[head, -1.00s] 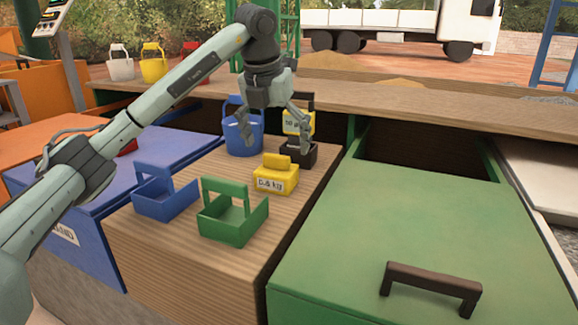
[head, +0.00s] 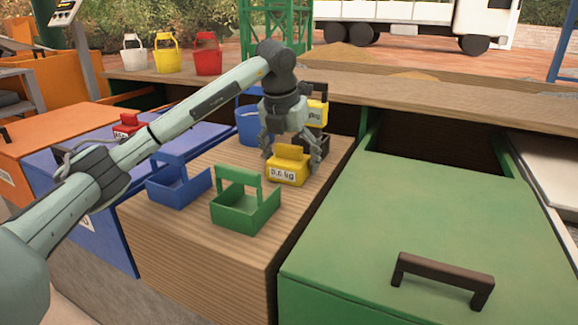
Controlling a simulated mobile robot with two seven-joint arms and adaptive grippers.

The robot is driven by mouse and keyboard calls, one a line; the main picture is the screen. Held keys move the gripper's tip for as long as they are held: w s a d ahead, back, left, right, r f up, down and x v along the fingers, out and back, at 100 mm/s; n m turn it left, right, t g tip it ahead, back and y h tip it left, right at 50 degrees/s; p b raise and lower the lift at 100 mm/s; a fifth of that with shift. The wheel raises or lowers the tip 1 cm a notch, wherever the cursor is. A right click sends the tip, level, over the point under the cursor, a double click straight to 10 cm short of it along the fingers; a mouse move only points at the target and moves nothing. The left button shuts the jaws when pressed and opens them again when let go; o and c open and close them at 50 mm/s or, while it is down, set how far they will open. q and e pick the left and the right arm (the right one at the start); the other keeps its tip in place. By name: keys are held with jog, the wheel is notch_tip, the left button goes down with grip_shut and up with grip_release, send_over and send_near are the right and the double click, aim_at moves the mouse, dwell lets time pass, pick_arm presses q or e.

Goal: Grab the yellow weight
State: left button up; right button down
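The yellow weight (head: 288,173), a block with a raised grip and a "0.6 kg"-like label, sits upright on the wooden worktop (head: 180,232). My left gripper (head: 292,161) is low over it, pointing down. Its fingers are spread, one to each side of the weight's raised grip. I cannot tell whether they touch it. A second yellow block (head: 317,113) with a label and dark handle shows partly behind my gripper, at a black box (head: 322,142). My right gripper is out of view.
A green open tray (head: 245,214) and a blue one (head: 176,190) stand left of the weight. A blue bucket (head: 247,126) stands behind. A green lid (head: 430,220) with a brown handle (head: 443,275) lies right. A red weight (head: 127,126) sits on the blue box.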

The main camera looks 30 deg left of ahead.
pick_arm(q)
jog(key=c, duration=1.4)
jog(key=shift+r, duration=0.1)
jog(key=shift+r, duration=0.15)
